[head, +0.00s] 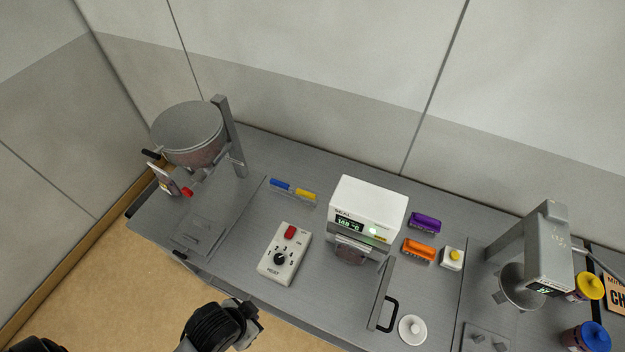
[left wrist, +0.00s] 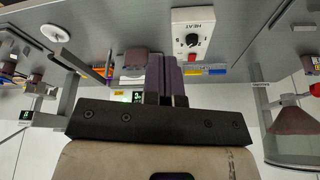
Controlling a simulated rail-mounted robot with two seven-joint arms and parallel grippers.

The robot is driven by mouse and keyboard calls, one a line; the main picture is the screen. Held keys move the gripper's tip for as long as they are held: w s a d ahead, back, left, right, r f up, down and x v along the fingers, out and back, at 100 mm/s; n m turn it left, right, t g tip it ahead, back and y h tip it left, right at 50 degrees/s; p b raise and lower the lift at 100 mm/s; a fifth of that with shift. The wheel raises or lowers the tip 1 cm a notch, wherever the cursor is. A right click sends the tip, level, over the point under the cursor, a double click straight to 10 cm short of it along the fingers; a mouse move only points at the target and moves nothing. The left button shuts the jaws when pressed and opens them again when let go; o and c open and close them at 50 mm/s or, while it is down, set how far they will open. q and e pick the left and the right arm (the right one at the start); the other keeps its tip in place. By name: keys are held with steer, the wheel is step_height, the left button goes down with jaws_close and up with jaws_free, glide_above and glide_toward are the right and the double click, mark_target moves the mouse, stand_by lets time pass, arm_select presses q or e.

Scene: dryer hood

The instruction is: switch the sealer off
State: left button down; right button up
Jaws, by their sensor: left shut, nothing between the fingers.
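The white sealer box (head: 368,208) stands on the grey bench in the head view, with a lit green display and a small green light on its front. It also shows in the left wrist view (left wrist: 133,82), partly hidden behind my fingers. A white control box (head: 285,254) labelled HEAT lies to its left, with a red switch (head: 291,232) and a black knob (head: 279,258). This box also shows in the left wrist view (left wrist: 193,22). My left gripper (left wrist: 166,66) is shut and empty. In the head view its dark wrist is low, in front of the bench edge. My right gripper is not in view.
A hopper (head: 188,134) on a stand is at the left. A blue and yellow bar (head: 292,190) lies behind the control box. Purple (head: 425,222) and orange (head: 418,250) blocks and a yellow button (head: 453,257) are right of the sealer.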

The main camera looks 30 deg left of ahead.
arm_select(q)
steer(key=w+a+r+m+t+y+b, duration=0.1)
steer(key=w+a+r+t+b, duration=0.15)
steer(key=w+b, duration=0.6)
steer(key=w+a+r+m+t+b, duration=0.2)
steer(key=w+r+t+b, duration=0.15)
steer(key=w, duration=0.95)
steer(key=w+a+r+m+t+y+b, duration=0.1)
steer(key=w+a+r+t+b, duration=0.3)
steer(key=w, duration=0.7)
steer(key=w+a+f+m+g+b, duration=0.2)
steer(key=w+a+f+g+b, duration=0.2)
steer(key=a+f+g, duration=0.15)
steer(key=s+f+m+g+h, duration=0.3)
steer(key=f+m+g+h, duration=0.2)
steer(key=f+m+g, duration=0.2)
steer(key=shift+s+a+f+m+g, duration=0.35)
steer(key=shift+f+m, duration=0.35)
steer(key=shift+f, duration=0.5)
